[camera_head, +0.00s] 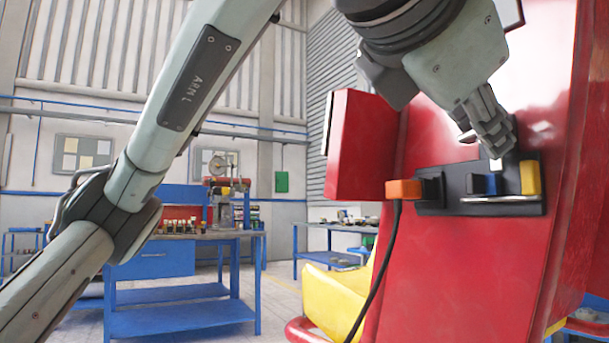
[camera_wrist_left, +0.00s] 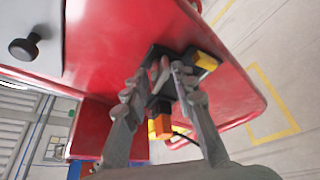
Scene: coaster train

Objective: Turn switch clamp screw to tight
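The switch assembly is a dark plate (camera_head: 432,190) on the sloping red panel, with an orange plug (camera_head: 404,189), a blue block (camera_head: 491,184), a yellow block (camera_head: 530,177) and a silver strip. A small pale metal piece (camera_head: 495,164) shows just below my left fingertips; I cannot tell whether it is the clamp screw. My left gripper (camera_head: 490,127) is at the top of the plate. In the left wrist view, its fingertips (camera_wrist_left: 160,72) stand apart, with a grey piece seen between them. Contact with it is unclear. My right gripper is out of view.
A black cable (camera_head: 385,262) hangs from the orange plug. A red box (camera_head: 363,146) juts out left of the plate. A black knob (camera_wrist_left: 25,47) shows in the left wrist view. Blue workbenches (camera_head: 181,258) stand behind, with open floor before them.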

